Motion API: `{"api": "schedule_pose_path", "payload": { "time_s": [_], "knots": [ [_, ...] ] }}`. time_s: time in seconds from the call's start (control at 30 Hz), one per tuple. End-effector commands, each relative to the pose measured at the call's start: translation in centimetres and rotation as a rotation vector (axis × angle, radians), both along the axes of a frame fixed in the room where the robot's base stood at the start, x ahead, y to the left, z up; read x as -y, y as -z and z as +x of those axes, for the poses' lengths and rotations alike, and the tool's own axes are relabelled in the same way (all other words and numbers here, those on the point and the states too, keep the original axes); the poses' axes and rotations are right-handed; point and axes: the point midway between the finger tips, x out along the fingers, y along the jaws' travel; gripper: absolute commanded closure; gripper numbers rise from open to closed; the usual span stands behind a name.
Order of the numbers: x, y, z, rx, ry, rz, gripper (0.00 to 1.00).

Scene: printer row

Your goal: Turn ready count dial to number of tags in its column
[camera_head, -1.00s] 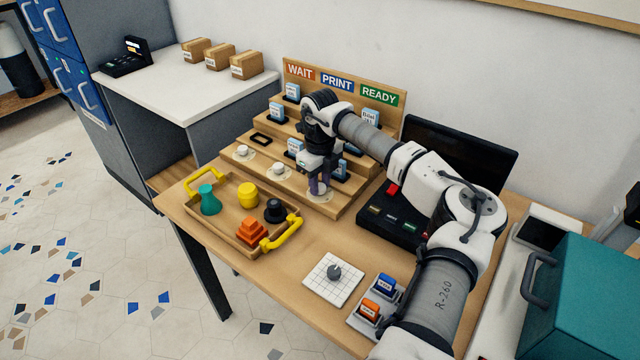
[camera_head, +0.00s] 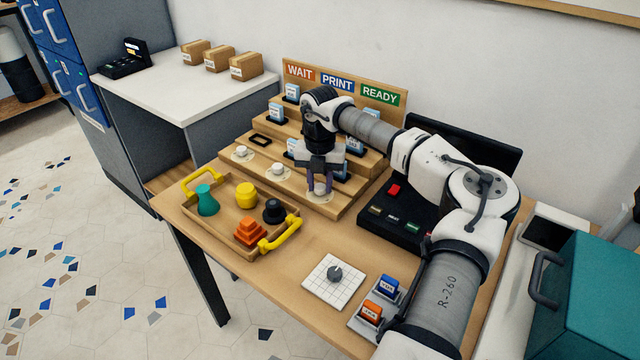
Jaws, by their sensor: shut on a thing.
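The stepped wooden rack has three columns headed WAIT (camera_head: 299,72), PRINT (camera_head: 337,83) and READY (camera_head: 380,94). My gripper (camera_head: 319,190) points down at the front step, at the foot of the READY column. It is shut on the ready count dial (camera_head: 320,196); the fingers hide the knob, and only part of its pale base shows. The dial's reading is hidden. Blue-and-white tags show in the READY column: one high up (camera_head: 371,115), one in the middle (camera_head: 354,146) and one low (camera_head: 342,171), partly behind my arm. The wait dial (camera_head: 241,153) and print dial (camera_head: 278,169) stand uncovered to the left.
A wooden tray (camera_head: 224,228) with yellow handles holds several coloured pieces in front of the rack. A black button console (camera_head: 400,222) stands right of it. A white gridded plate (camera_head: 320,291) with a grey knob and a stamp holder (camera_head: 367,321) lie at the front.

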Motion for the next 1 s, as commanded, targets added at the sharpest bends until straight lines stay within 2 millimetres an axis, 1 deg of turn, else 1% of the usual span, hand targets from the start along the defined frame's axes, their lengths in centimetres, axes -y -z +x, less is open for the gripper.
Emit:
{"api": "schedule_pose_path", "payload": {
  "time_s": [0.6, 0.8, 1.0],
  "knots": [
    [0.05, -0.04, 0.1, 0.005, 0.583, -0.001, 0.94],
    [0.05, -0.03, 0.11, 0.005, 0.745, -0.001, 0.94],
    [0.05, -0.08, 0.11, 0.005, 0.865, -0.001, 0.94]
  ]
}}
